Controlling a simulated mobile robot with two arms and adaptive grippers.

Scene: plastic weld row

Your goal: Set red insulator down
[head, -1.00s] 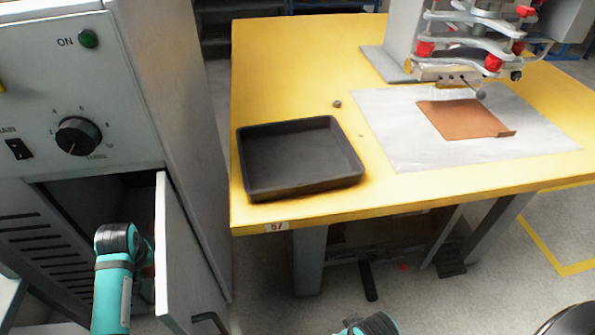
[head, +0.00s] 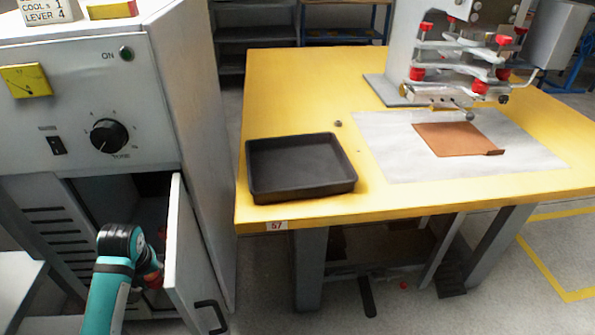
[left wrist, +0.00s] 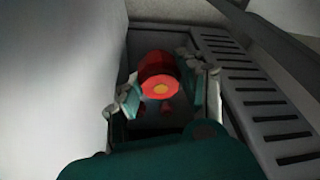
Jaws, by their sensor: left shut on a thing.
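My left gripper (left wrist: 160,92) is shut on the red insulator (left wrist: 158,66), a red cylinder with a lighter orange-red end and a yellowish centre, held between the two fingers in the left wrist view. In the head view my left arm reaches into the open lower compartment of the grey cabinet (head: 205,150), behind its half-open door (head: 185,265). A little red shows beside the gripper there, mostly hidden by the arm. I cannot tell whether the insulator touches the compartment floor. My right gripper is not in view.
The cabinet door and slotted vent panel (left wrist: 255,95) stand close to the left gripper. A yellow table (head: 285,85) to the right holds an empty black tray (head: 300,190), a white sheet (head: 400,165) with a brown piece (head: 450,140), and a press (head: 400,60).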

